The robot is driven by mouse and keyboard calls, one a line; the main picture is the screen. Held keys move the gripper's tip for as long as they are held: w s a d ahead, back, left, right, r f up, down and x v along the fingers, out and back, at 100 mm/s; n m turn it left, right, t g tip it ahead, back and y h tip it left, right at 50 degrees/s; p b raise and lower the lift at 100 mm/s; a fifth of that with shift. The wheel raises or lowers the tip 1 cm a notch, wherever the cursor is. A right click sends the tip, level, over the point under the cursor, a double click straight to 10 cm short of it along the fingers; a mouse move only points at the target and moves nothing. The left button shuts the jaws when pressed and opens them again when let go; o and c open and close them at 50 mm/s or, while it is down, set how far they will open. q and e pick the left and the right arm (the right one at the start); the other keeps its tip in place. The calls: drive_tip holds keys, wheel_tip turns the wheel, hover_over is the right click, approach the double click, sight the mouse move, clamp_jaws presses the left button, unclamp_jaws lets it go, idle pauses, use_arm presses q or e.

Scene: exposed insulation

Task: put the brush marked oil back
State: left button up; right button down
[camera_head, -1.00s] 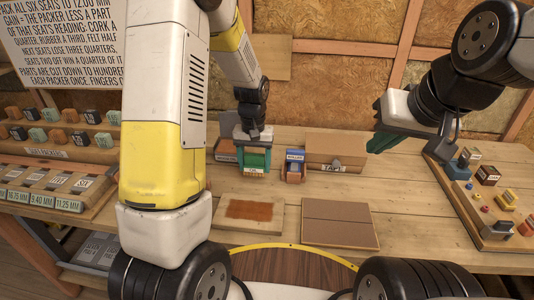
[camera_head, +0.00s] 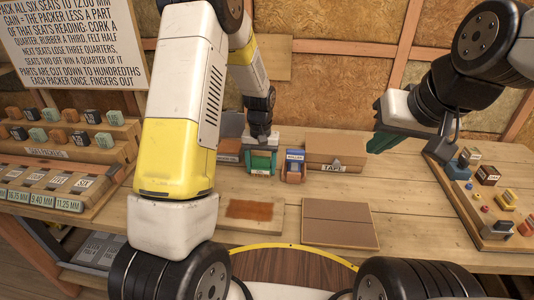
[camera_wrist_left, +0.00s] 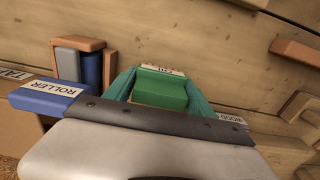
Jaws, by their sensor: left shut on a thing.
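My left gripper (camera_head: 262,160) is at the back of the bench, with its teal fingers on both sides of a green block-shaped thing (camera_wrist_left: 163,90).
A box marked tape (camera_head: 335,150) stands right of the roller holder. A board with a brown patch (camera_head: 250,209) and a brown folded panel (camera_head: 340,222) lie in front. A tray of small blocks (camera_head: 486,205) is at right; stepped racks (camera_head: 70,150) are at left.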

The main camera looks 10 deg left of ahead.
sight(261, 158)
use_arm(q)
drive_tip(key=o, duration=1.5)
drive_tip(key=shift+c, duration=0.2)
wheel_tip(261, 158, up, 12)
drive_tip(key=shift+r, duration=0.25)
drive_tip(key=s+a+r+t+h, duration=0.2)
drive_tip(key=s+r+t, duration=0.1)
drive_tip(key=s+r, duration=0.85)
drive_tip(key=s+r+t, duration=0.3)
drive_tip(key=s, duration=0.9)
drive_tip(key=shift+s+a+r+m, duration=0.25)
drive_tip(key=shift+a+r+m, duration=0.05)
drive_tip(key=shift+a, duration=0.05)
